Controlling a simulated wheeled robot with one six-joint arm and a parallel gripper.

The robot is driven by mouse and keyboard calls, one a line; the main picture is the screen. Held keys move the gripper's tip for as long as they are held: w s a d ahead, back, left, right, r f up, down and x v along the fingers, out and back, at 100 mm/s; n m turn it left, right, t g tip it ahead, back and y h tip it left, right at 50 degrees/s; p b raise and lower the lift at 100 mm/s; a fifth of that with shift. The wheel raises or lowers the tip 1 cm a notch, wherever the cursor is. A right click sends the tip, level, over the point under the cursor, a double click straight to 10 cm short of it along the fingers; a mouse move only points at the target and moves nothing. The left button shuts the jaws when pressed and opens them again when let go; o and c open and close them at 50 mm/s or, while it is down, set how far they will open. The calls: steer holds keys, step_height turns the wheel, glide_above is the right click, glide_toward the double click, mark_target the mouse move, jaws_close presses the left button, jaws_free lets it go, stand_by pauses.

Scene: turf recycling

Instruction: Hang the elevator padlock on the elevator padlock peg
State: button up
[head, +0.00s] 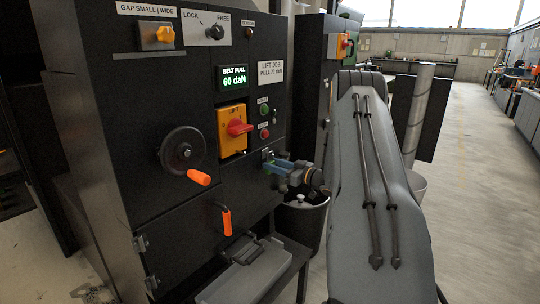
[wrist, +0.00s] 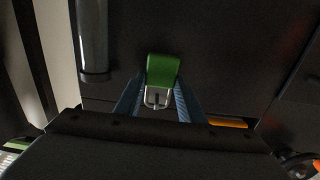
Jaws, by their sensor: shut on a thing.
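The padlock (wrist: 163,71) has a green body and a metal shackle, which shows on the lower side of the body in the wrist view. My gripper (wrist: 158,98) has its two blue fingers on either side of the padlock and is shut on it. In the head view my gripper (head: 270,164) is close to the front of the dark machine, below the orange LIFT switch (head: 232,130) with its red knob. The padlock is too small there to make out clearly. I cannot pick out the padlock peg or tell whether the shackle touches it.
The dark machine panel carries a handwheel (head: 183,151) with an orange grip and an orange lower handle (head: 226,220). A dark bin (head: 301,222) is under my arm. Open floor (head: 470,200) lies to the right.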

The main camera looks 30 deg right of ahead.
steer(key=shift+f, duration=0.1)
steer(key=o, duration=1.2)
